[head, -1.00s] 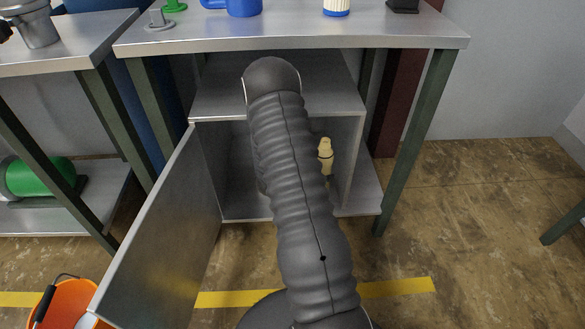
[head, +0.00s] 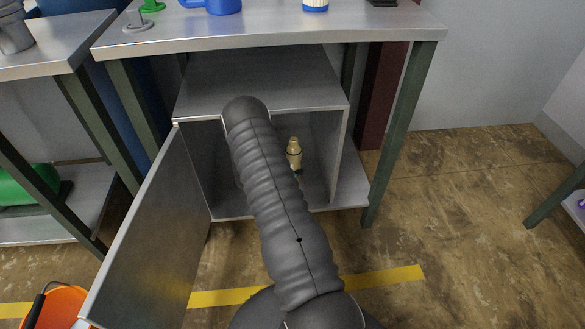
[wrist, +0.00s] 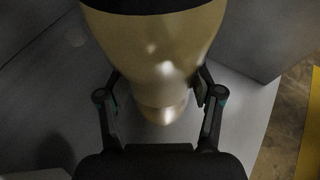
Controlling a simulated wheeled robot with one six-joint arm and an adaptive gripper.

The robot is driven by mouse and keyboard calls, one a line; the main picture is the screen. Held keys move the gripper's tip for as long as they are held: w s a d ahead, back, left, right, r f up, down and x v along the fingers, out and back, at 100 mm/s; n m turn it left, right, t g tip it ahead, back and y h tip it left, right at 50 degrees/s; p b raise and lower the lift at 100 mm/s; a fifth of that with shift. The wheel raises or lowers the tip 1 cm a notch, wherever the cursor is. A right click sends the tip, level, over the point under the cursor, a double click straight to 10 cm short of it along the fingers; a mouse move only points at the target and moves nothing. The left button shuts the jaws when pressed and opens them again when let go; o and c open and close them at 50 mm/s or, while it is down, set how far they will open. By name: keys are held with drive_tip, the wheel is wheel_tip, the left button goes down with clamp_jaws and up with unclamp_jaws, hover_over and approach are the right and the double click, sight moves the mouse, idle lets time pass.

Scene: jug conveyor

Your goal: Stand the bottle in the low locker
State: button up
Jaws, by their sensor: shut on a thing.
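The cream bottle (head: 294,153) with a dark band shows in the head view within the opening of the low locker (head: 262,82), right of my arm. Its lower part is hidden there. The locker is a grey box under the table, its door (head: 150,235) swung open to the left. In the wrist view my gripper (wrist: 158,90) is shut on the bottle (wrist: 150,45), one finger on each side. My arm hides the gripper in the head view. I cannot tell whether the bottle's base touches the locker floor.
The table (head: 270,32) above carries a blue mug (head: 224,6) and other small items. An orange bucket (head: 58,308) stands at the lower left near the door's edge. Another table (head: 40,55) stands at left. The floor on the right is mostly clear.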

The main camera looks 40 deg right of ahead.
drive_tip(key=shift+f, duration=0.25)
drive_tip(key=shift+f, duration=0.2)
drive_tip(key=o, duration=1.4)
drive_tip(key=shift+r, duration=0.1)
